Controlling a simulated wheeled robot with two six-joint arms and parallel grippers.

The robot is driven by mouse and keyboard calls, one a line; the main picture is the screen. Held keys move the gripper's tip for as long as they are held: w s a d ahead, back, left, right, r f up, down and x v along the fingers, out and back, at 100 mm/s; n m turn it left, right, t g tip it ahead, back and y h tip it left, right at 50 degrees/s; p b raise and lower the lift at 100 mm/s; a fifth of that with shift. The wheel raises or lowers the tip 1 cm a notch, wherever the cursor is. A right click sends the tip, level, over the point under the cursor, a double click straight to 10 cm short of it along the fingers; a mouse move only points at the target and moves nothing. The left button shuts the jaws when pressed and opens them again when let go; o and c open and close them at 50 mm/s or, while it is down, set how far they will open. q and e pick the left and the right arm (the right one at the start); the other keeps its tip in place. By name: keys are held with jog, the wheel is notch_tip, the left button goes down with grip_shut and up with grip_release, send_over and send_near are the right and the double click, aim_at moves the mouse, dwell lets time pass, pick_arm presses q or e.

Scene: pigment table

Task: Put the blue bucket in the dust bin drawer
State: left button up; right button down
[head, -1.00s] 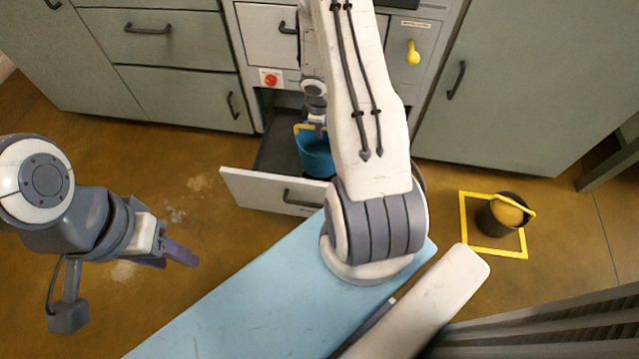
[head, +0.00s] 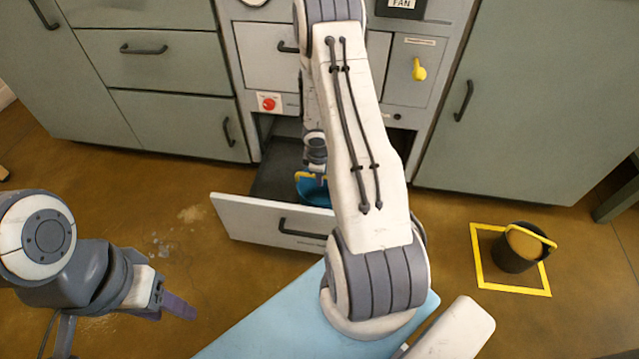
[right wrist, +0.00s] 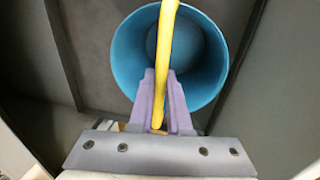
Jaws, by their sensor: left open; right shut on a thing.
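The blue bucket (head: 316,193) is inside the open dust bin drawer (head: 250,218), low behind its white front, which hides the bucket's lower part. My right gripper (head: 314,171) is above it, shut on the bucket's yellow handle. In the right wrist view the purple fingers (right wrist: 160,98) pinch the yellow handle (right wrist: 166,55), and the empty-looking blue bucket (right wrist: 213,50) is below them. I cannot tell whether its base touches the drawer floor. My left gripper (head: 172,308) is open and empty over the floor at the left, away from the drawer.
A dark bucket (head: 512,255) with a yellow handle and tan contents stands in a yellow floor square (head: 492,290) at the right. A red button (head: 268,103) and a yellow knob (head: 419,70) are on the cabinet. A light-blue surface (head: 270,325) lies in front of the drawer.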

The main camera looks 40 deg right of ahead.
jog(key=shift+f, duration=0.2)
jog(key=shift+f, duration=0.15)
jog(key=c, duration=0.9)
grip_release()
jog(key=shift+o, duration=0.2)
